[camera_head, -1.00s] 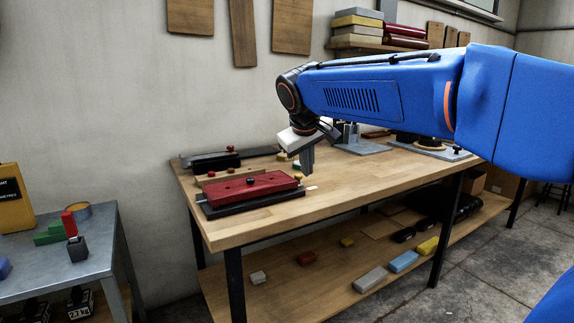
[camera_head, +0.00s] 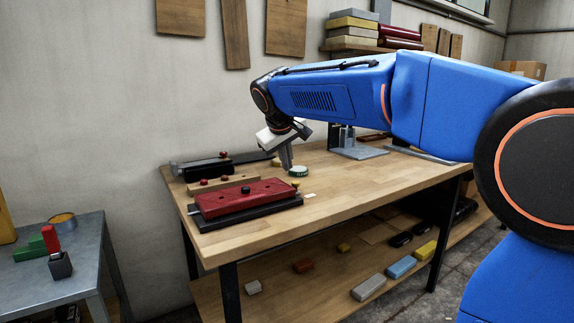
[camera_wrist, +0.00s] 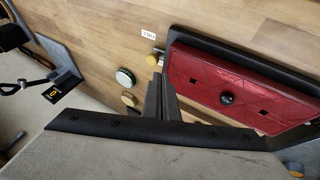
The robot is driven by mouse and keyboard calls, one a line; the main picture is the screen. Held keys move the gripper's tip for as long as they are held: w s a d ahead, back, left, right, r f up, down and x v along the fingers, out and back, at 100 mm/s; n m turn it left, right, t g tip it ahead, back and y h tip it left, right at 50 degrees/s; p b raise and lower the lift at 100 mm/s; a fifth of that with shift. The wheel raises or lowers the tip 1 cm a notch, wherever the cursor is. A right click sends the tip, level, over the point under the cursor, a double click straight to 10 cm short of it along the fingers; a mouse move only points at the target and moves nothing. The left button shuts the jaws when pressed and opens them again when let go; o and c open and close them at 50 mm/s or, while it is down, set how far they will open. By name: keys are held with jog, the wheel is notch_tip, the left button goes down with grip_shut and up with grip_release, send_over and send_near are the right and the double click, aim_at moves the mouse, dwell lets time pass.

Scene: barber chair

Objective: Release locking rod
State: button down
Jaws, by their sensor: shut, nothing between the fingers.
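A red block (camera_head: 246,195) with a black knob (camera_head: 245,189) on top sits on a dark base (camera_head: 247,216) near the workbench's front left. In the wrist view, the red block (camera_wrist: 240,90) is at right, with its black knob (camera_wrist: 227,98). A black device (camera_head: 208,167) with a grey bar lies behind it, near red knobs (camera_head: 224,153). I cannot tell which part is the locking rod. My gripper (camera_head: 288,163) points down above the bench, behind the red block's right end. Its fingers (camera_wrist: 160,88) are together and empty, apart from the block in the wrist view.
A round green-and-white tin (camera_head: 298,171) and a small white label (camera_head: 309,195) lie near my gripper. A grey metal stand (camera_head: 358,152) is farther right on the workbench (camera_head: 350,185). The front right of the top is clear. A metal side table (camera_head: 50,278) stands at left.

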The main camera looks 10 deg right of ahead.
jog(key=x, duration=0.8)
jog(key=shift+d, duration=0.1)
jog(key=shift+w+d, duration=0.3)
jog(key=shift+d, duration=0.65)
jog(key=shift+w+d, duration=0.3)
jog(key=shift+d, duration=0.65)
jog(key=shift+r, duration=0.1)
jog(key=v, duration=1)
